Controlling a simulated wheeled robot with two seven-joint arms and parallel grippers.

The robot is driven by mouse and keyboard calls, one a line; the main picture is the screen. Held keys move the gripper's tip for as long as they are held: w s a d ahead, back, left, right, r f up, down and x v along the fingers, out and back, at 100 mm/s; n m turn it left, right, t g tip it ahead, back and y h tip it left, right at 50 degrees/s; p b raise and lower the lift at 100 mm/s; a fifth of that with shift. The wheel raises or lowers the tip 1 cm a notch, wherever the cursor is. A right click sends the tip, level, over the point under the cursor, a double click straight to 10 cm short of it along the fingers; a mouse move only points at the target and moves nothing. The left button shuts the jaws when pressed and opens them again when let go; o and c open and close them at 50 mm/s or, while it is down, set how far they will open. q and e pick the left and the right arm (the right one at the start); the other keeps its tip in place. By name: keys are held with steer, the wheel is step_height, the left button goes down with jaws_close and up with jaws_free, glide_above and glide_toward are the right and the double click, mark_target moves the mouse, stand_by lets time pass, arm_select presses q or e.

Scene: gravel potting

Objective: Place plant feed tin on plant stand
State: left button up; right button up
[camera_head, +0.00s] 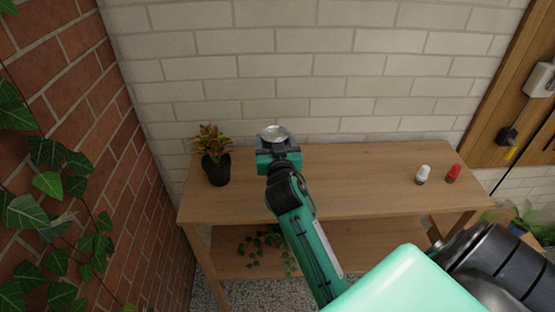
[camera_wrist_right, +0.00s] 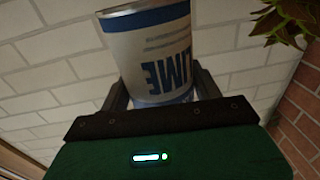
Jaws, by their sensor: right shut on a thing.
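The plant stand (camera_head: 360,180) is a wooden table with a lower shelf against the pale brick wall. My right gripper (camera_head: 277,150) is over its back left part, shut on a tin. Only the tin's round silvery top (camera_head: 275,132) shows clearly in the head view. In the right wrist view the tin (camera_wrist_right: 150,50) is pale with blue bands and large blue letters that seem to read "LIME". It sits between both fingers of the gripper (camera_wrist_right: 152,88). I cannot tell whether its base touches the stand. My left gripper is not in view.
A potted plant (camera_head: 217,170) with reddish leaves stands on the stand, left of the gripper. A white-topped bottle (camera_head: 423,174) and a red-topped one (camera_head: 453,173) stand at the right end. The middle of the top is clear. Ivy (camera_head: 45,180) hangs on the red brick wall.

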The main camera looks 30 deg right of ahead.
step_height(320, 180, down, 7)
steer(key=shift+r, duration=0.1)
steer(key=shift+f, duration=0.3)
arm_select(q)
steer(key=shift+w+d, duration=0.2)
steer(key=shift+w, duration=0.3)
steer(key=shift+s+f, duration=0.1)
arm_select(e)
steer(key=shift+f, duration=0.1)
